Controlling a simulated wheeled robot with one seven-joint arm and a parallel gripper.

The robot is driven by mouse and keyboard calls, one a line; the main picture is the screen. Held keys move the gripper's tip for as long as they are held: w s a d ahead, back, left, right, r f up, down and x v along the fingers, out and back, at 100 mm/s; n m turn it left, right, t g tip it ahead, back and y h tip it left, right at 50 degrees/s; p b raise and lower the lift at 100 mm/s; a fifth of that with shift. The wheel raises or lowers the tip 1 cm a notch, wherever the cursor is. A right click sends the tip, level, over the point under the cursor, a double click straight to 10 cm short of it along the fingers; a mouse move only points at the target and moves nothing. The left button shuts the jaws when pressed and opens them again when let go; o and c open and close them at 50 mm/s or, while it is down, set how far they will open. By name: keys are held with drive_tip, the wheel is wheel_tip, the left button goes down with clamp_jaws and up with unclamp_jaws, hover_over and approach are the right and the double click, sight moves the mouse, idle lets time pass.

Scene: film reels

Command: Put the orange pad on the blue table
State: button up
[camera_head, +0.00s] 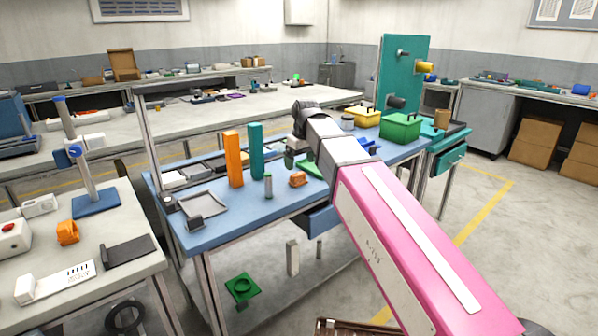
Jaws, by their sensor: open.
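The blue table (232,213) stands in the middle, with a blue top and grey legs. I cannot tell for sure which orange thing is the orange pad. A small, low orange piece (298,179) lies on the blue table near its front edge. A chunky orange piece (68,232) sits on the grey table at the left. A tall orange block (234,158) stands upright on the blue table. My gripper (291,158) is above the blue table, behind the small orange piece. It is open; its fingers are small and partly hidden by my pink arm.
A tall teal block (256,150), a grey tray (205,206) and a small cylinder (268,185) stand on the blue table. A teal panel (402,72) rises behind. The left grey table (110,225) holds a blue-based stand (97,203).

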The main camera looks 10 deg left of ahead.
drive_tip(key=r, duration=0.5)
drive_tip(key=shift+s+d+r, duration=0.2)
drive_tip(key=shift+s+d, duration=0.1)
